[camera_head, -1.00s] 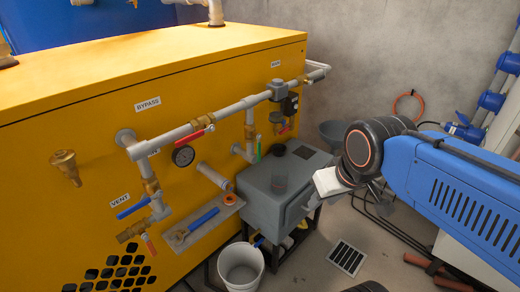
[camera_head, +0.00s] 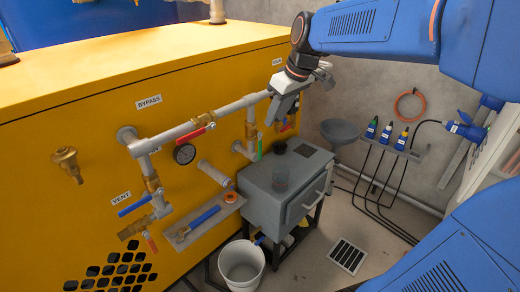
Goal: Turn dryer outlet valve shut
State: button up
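A yellow cabinet (camera_head: 95,130) carries grey pipework with several lever valves; I cannot read a label naming the dryer outlet valve. A red-lever valve (camera_head: 198,132) sits on the horizontal pipe beside the BYPASS label (camera_head: 149,102). A blue-lever valve (camera_head: 136,206) is lower left, near the VENT label (camera_head: 121,199). A green lever (camera_head: 259,146) hangs on the right vertical pipe. My gripper (camera_head: 279,112) points down in front of the pipe's right end, covering the fittings there. A bit of red (camera_head: 287,127) shows beside its fingers. Finger gap and contact cannot be made out.
A grey box unit (camera_head: 285,190) on a black stand is below the gripper. A white bucket (camera_head: 241,265) stands on the floor left of it. A tool shelf (camera_head: 200,219) juts from the cabinet. A floor grate (camera_head: 347,255) and open floor lie right.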

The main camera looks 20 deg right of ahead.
aim_at(261, 147)
jog(key=x, duration=1.7)
jog(key=shift+w+a+f, duration=0.1)
jog(key=shift+w, duration=0.25)
grip_shut()
